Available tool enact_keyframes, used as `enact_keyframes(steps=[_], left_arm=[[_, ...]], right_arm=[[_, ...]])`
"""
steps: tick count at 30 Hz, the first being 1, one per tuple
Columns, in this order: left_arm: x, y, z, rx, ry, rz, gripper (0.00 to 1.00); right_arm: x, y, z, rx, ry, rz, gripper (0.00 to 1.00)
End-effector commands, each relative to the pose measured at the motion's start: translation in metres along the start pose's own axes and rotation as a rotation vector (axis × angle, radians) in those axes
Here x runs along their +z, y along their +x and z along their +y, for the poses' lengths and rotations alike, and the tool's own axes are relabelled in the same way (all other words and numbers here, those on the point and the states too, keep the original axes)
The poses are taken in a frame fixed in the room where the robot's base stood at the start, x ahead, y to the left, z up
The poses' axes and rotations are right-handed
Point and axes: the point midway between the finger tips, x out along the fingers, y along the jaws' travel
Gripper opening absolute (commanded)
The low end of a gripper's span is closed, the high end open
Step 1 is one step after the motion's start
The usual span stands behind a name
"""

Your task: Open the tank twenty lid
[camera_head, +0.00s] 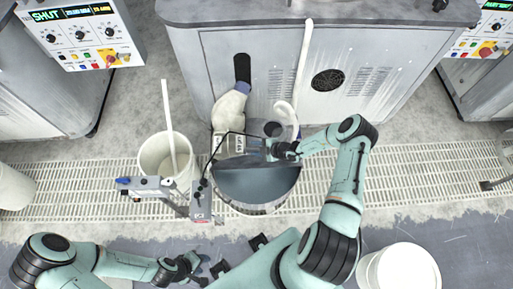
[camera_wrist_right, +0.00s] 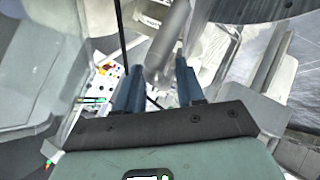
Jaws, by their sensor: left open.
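A round tank (camera_head: 258,208) stands in the middle of the head view, in front of the grey machine. A dark blue-grey surface (camera_head: 258,183) fills its front part; I cannot tell if this is lid or liquid. A small white label (camera_head: 234,143) shows at its back left. My right gripper (camera_head: 272,150) is over the back of the tank. In the right wrist view its two blue fingers (camera_wrist_right: 158,85) stand apart, with a grey bar between or just beyond them; contact is unclear. My left gripper (camera_head: 198,268) is open and empty, low in front of the tank.
A grey box on an arm (camera_head: 148,187) and a smaller grey box (camera_head: 202,203) sit left of the tank. A white bucket (camera_head: 152,158) with a pole stands behind them. White hoses (camera_head: 303,60) come down the machine (camera_head: 270,80). Another white bucket (camera_head: 400,270) is at front right.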

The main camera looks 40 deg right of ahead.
Motion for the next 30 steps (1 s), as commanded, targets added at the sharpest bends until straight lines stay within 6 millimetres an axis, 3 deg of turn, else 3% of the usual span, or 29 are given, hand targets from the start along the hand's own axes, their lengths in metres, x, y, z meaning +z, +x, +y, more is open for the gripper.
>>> enact_keyframes(steps=[5,19,24,30], left_arm=[[0.000,-0.001,0.000,0.000,0.000,0.000,0.43],[-0.003,-0.006,0.003,0.001,0.001,0.004,0.43],[-0.003,-0.007,0.004,0.002,0.002,0.005,0.43],[-0.003,-0.007,0.004,0.002,0.002,0.005,0.43]], right_arm=[[0.001,-0.016,0.001,0.000,0.000,-0.003,0.38],[0.001,-0.114,0.001,0.001,-0.001,-0.003,0.38],[0.000,-0.130,0.001,0.001,-0.001,-0.001,0.38],[0.000,-0.134,0.000,0.001,-0.001,0.000,0.38]])
